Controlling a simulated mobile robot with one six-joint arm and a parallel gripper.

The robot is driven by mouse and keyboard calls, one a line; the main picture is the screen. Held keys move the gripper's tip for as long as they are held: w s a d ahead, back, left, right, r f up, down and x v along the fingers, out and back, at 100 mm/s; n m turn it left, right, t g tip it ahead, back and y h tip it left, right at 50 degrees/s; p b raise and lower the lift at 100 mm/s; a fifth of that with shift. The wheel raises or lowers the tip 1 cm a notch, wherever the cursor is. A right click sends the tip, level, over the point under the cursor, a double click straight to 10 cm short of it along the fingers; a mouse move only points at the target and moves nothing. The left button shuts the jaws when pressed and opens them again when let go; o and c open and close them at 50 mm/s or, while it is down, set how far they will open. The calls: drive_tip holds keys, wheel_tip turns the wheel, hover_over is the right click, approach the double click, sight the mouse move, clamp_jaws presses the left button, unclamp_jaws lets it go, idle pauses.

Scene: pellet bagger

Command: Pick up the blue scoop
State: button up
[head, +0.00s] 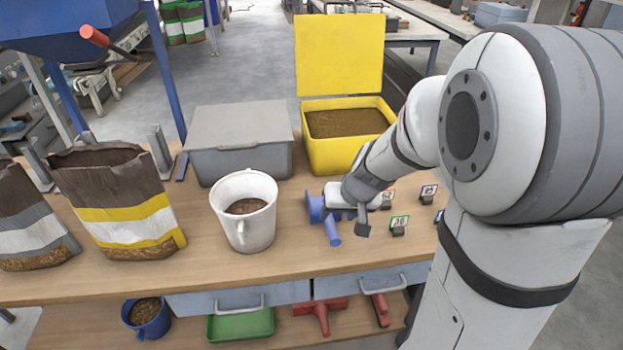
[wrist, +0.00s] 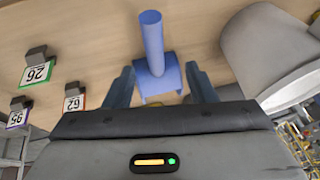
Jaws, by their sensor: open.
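The blue scoop (head: 318,212) lies on the wooden workbench, to the right of the white bucket, partly hidden by my gripper in the head view. In the wrist view the scoop (wrist: 157,68) has its handle pointing up the picture, away from my gripper, and its wider head between the fingers. My gripper (wrist: 160,86) is open, one finger on each side of the scoop's head, with a visible gap on both sides. In the head view my gripper (head: 348,214) is low over the bench at the scoop. Its height above the scoop is hard to tell.
A white bucket (head: 246,229) of pellets stands left of the scoop. A lidded grey bin (head: 239,158) and an open yellow bin (head: 352,155) stand behind. Several number tags (head: 399,224) stand to the right. Filled bags (head: 125,215) stand at the left. The bench front (head: 290,272) is clear.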

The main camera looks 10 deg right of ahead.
sight(332, 223)
drive_tip(key=x, duration=0.3)
drive_tip(key=b+x, duration=0.1)
drive_tip(key=x, duration=0.2)
drive_tip(key=d+x, duration=0.1)
drive_tip(key=x, duration=0.2)
drive_tip(key=shift+w+a+f+b, duration=0.1)
drive_tip(key=shift+w+f+b, duration=0.25)
drive_tip(key=shift+w, duration=0.15)
drive_tip(key=shift+r, duration=0.1)
clamp_jaws()
